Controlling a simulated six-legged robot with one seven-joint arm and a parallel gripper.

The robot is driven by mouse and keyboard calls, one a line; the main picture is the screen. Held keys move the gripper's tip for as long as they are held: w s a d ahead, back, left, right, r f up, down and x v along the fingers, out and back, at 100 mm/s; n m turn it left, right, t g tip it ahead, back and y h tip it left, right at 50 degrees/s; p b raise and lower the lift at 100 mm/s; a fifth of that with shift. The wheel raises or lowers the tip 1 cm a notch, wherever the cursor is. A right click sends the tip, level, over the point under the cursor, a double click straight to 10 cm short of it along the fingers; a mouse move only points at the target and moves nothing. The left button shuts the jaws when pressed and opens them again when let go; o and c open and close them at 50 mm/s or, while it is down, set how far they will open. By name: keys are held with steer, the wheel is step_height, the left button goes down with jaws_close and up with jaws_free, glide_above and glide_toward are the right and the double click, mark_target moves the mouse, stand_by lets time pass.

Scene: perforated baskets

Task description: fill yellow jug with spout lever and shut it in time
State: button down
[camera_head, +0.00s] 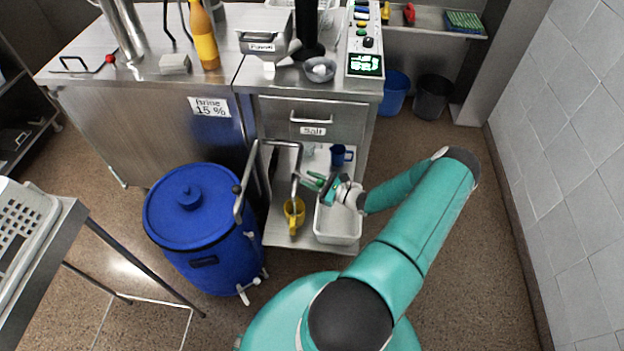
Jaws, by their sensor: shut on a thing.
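The yellow jug (293,213) stands on the low shelf under the salt drawer, below the end of a bent metal spout pipe (269,143). My gripper (313,182) reaches in from the right, just above and right of the jug, beside the lower end of the pipe. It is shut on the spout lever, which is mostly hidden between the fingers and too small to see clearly. I cannot tell whether liquid runs from the spout or how full the jug is.
A white bin (338,224) stands right of the jug, below my gripper. A blue jug (339,155) is behind it on the shelf. A large blue lidded barrel (177,247) stands at left. Blue (394,95) and black (432,98) buckets stand at back right. The right floor is clear.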

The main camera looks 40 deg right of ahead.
steer(key=c, duration=1.1)
jaws_free()
steer(key=v, duration=1.3)
steer(key=shift+s+d, duration=0.1)
steer(key=shift+s, duration=0.3)
